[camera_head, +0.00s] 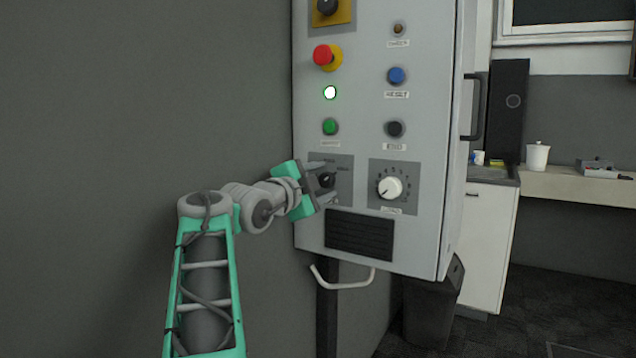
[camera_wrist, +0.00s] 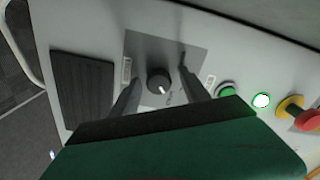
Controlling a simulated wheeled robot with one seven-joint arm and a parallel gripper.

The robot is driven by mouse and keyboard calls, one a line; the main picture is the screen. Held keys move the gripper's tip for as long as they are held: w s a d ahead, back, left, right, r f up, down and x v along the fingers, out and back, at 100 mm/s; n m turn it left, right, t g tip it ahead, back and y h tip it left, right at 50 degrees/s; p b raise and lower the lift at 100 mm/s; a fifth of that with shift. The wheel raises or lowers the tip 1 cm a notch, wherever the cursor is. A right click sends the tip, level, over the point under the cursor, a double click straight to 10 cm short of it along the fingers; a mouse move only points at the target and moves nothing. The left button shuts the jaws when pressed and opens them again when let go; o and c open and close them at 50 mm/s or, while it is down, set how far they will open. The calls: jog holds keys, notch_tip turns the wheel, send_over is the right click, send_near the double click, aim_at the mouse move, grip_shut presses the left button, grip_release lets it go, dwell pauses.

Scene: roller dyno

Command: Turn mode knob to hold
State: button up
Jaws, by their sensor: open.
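The mode knob (camera_head: 326,180) is a small black knob on a grey square plate, low on the left of the control cabinet's front. In the wrist view the black knob (camera_wrist: 158,81) has a white pointer mark aimed toward the lower right. My gripper (camera_head: 325,182) is at the knob, with its green body to the left of the plate. In the wrist view my gripper (camera_wrist: 158,88) has its two dark fingers apart, one on each side of the knob, with gaps to it. The plate's lettering is too small or partly covered to read.
A white dial (camera_head: 390,187) sits right of the mode knob. Above are a green button (camera_head: 330,127), a lit indicator (camera_head: 330,92) and a red emergency button (camera_head: 324,55). A black vent (camera_head: 358,234) and a bent handle (camera_head: 342,279) are below. The left wall is bare.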

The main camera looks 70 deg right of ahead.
jog(key=w+a, duration=0.1)
jog(key=a, duration=0.6)
jog(key=shift+w+a, duration=0.2)
jog(key=shift+a, duration=0.05)
